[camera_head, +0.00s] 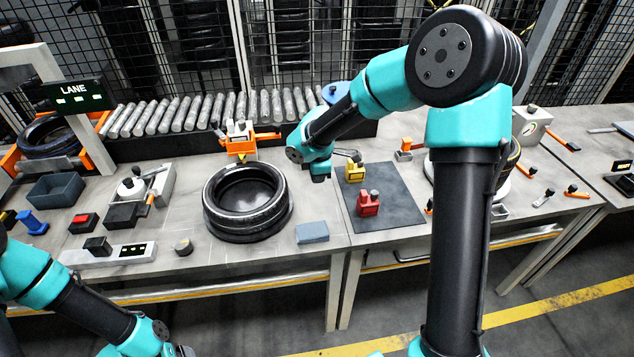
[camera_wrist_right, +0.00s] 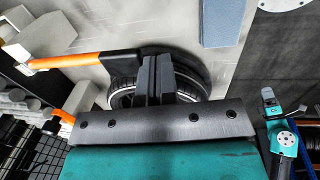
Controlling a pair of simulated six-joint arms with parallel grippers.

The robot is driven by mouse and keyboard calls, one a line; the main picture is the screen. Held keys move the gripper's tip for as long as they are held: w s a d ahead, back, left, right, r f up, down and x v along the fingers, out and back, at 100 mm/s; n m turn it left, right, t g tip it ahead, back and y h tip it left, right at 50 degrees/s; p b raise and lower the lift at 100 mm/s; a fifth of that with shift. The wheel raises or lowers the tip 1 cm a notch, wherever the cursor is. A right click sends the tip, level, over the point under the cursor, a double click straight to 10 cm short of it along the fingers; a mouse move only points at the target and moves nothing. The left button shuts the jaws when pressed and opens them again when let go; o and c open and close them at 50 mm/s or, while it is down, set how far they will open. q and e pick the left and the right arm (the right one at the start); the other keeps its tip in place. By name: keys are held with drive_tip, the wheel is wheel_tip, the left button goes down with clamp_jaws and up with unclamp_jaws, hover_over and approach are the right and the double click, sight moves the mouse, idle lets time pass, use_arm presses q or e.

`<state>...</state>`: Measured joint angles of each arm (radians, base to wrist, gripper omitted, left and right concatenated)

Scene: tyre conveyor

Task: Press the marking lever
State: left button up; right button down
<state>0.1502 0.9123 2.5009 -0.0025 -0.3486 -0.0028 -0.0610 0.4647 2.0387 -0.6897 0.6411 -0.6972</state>
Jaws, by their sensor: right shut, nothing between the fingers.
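The marking device (camera_head: 238,133) is a white and orange unit behind the black tyre (camera_head: 248,226). Its orange lever (camera_head: 266,136) sticks out to the right, towards my right wrist. In the right wrist view the orange lever (camera_wrist_right: 85,61) reaches in from the left, and its dark end lies just beyond my fingertips. My right gripper (camera_head: 320,177) is shut and empty, pointing down to the right of the lever. Its fingers (camera_wrist_right: 154,80) overlap the tyre in the wrist view. I cannot tell whether they touch the lever. My left arm is at lower left; its fingers are out of sight.
A roller conveyor (camera_head: 180,112) runs behind the table. A dark mat (camera_head: 386,211) carries a yellow block (camera_head: 355,172) and a red block (camera_head: 368,204). A blue-grey pad (camera_head: 312,232) lies right of the tyre. A lane sign (camera_head: 77,94) stands at left.

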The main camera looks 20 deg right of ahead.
drive_tip(key=r, duration=0.1)
drive_tip(key=s+r, duration=0.1)
drive_tip(key=r, duration=0.1)
drive_tip(key=s+r, duration=0.1)
drive_tip(key=shift+a+r, duration=0.25)
drive_tip(key=shift+a, duration=0.05)
idle(0.5)
